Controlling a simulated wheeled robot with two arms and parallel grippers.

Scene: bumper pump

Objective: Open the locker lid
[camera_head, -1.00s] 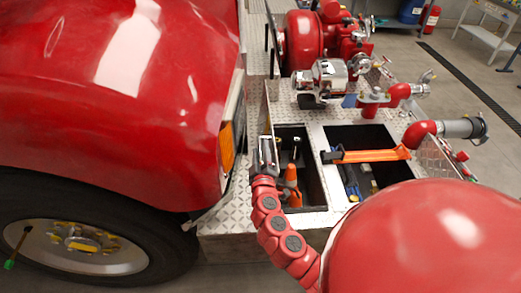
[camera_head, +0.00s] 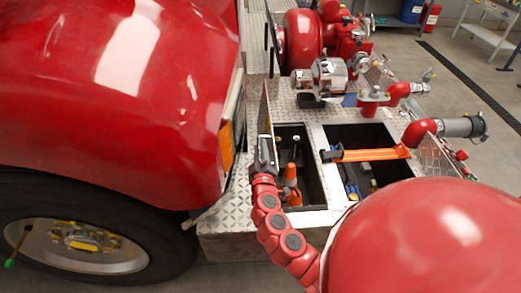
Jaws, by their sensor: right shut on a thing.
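The locker lid (camera_head: 264,107) stands upright, seen nearly edge-on, at the left side of the left locker opening. The left locker (camera_head: 313,190) is open and shows an orange cone (camera_head: 290,184) inside. My right gripper (camera_head: 265,148) is shut on the lid's near edge; its fingertips are small in view and partly hidden by its own body. My left gripper is not in view.
The right locker (camera_head: 372,134) is open, with an orange-handled tool (camera_head: 370,155) lying across it. The red truck body and wheel (camera_head: 80,242) stand left. Red pump pipes (camera_head: 418,132) and valves stand behind and right.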

